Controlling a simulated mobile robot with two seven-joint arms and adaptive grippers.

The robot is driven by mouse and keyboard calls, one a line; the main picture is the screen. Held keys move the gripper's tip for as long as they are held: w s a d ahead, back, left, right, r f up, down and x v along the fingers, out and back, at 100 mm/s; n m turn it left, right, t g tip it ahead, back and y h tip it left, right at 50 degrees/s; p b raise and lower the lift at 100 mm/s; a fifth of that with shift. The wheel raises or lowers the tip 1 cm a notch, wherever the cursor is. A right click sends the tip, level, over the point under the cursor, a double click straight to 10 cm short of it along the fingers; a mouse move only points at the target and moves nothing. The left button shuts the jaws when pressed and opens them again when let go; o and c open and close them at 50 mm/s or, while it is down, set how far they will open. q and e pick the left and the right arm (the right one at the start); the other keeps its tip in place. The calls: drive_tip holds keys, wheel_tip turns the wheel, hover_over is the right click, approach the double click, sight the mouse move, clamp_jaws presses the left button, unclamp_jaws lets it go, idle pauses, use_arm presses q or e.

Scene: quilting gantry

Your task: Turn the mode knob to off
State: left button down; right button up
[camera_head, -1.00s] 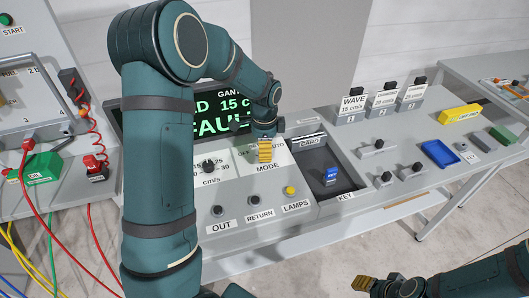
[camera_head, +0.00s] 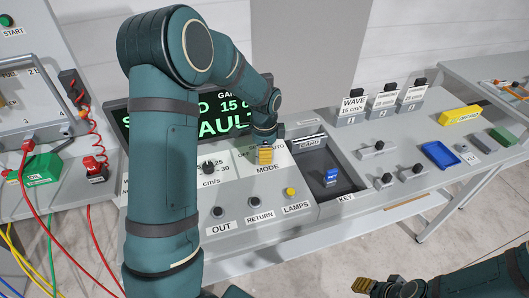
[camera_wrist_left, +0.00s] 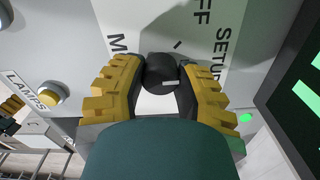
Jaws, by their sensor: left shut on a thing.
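The mode knob is a dark round knob (camera_wrist_left: 161,70) with a white mark on its near side. It stands on a white plate (camera_wrist_left: 140,22) lettered OFF and SETUP in the left wrist view. Which setting the white mark points to is not clear. My right gripper (camera_head: 366,284) is low at the right, away from the panel; its opening cannot be judged.
A speed dial (camera_head: 208,167) stands left of the mode plate, and a yellow lamps button (camera_head: 290,191) in front. A green-lettered display (camera_head: 222,118) showing FAULT stands behind.

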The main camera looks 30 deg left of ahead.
use_arm(q)
drive_tip(key=n, duration=0.4)
drive_tip(key=shift+n, duration=2.3)
drive_tip(key=c, duration=0.6)
unclamp_jaws()
drive_tip(key=shift+w, duration=0.1)
wheel_tip(320, 180, up, 12)
